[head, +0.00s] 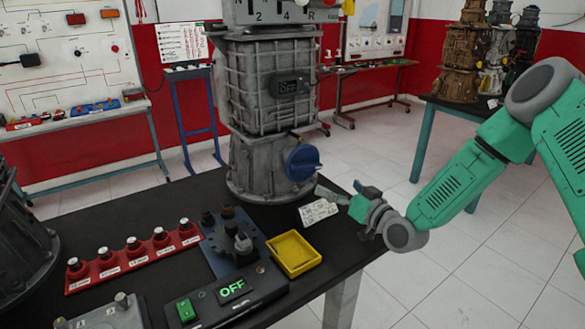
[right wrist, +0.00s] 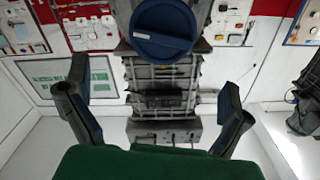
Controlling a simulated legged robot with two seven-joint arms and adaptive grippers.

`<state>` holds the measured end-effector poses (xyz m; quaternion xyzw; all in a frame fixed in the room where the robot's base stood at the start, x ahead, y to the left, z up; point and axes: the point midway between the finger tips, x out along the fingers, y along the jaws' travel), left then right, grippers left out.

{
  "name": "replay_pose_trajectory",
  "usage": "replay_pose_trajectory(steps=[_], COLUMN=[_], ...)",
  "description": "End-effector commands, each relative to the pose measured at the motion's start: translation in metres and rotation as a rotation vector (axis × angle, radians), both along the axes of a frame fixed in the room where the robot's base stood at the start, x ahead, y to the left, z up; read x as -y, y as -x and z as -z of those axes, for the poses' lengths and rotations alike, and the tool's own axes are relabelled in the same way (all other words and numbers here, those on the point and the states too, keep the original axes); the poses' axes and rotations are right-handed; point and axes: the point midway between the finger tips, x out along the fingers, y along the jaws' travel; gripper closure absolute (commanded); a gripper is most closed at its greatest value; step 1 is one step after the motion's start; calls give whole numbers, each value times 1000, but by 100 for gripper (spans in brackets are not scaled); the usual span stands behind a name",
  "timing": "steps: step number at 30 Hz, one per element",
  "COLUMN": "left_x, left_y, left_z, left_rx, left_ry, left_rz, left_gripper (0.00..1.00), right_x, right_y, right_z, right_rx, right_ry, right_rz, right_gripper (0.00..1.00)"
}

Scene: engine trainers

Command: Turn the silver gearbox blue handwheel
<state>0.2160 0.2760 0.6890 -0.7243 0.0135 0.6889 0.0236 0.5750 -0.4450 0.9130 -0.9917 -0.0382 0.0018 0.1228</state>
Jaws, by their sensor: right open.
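The silver gearbox (head: 262,110) stands upright on the black table. Its blue handwheel (head: 303,162) is low on its right side. My right gripper (head: 342,192) is open and empty, just right of and a little below the handwheel, apart from it in the head view. In the right wrist view, the handwheel (right wrist: 163,30) is a round blue disc with a raised bar across it, at the top centre. The open fingers (right wrist: 152,95) stand on either side below it, with the gearbox body (right wrist: 165,80) behind. My left gripper is not in view.
The black table (head: 170,215) holds a yellow tray (head: 294,253), a red strip of several knobs (head: 132,255), a switch box reading OFF (head: 228,295) and a white card (head: 318,211). A dark casting (head: 22,240) stands at the left edge. The floor right of the table is clear.

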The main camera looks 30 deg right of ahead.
Motion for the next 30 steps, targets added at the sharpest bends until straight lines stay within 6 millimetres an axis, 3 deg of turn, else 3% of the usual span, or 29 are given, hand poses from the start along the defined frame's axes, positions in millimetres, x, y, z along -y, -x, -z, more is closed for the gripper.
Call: replay_pose_trajectory(steps=[12,18,30], left_x=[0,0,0], left_y=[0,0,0], left_z=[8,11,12], left_rx=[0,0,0], left_ry=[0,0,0], left_rz=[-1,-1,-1], left_gripper=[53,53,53], right_x=[-5,-7,-11], right_y=[-84,-114,-127], right_z=[4,3,1], right_rx=[-3,-4,-5], right_ry=[-2,-4,-4], right_rz=[-3,-2,-2], right_gripper=[0,0,0])
